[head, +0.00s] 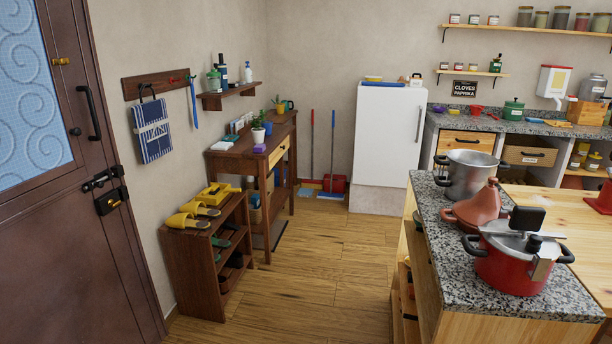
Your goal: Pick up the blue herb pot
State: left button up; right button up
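A small blue pot (258,136) with a green plant in it stands upright on the dark wooden side table (228,161) against the left wall. A pale item stands right beside it, and a small purple item (259,148) lies just in front of it. A second small potted plant (280,108) stands farther back on the same table. Neither of my grippers shows in the head view.
A low shoe rack (206,262) with yellow slippers stands in front of the table. The wooden floor (330,262) is clear between it and the granite-topped island (450,262), which holds several pots. A white fridge (388,135), broom and red dustpan (334,184) stand behind.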

aim_at(268, 125)
jog(key=i+u, duration=0.5)
jog(key=i, duration=1.4)
jog(key=i+l+z, duration=0.1)
jog(key=i+z, duration=0.3)
jog(key=i, duration=0.5)
jog(key=i+j+z, duration=0.15)
jog(key=i+z, duration=0.2)
jog(key=i, duration=0.55)
jog(key=i+l, duration=0.1)
jog(key=i, duration=0.65)
jog(key=i+l+z, duration=0.1)
jog(key=i, duration=0.7)
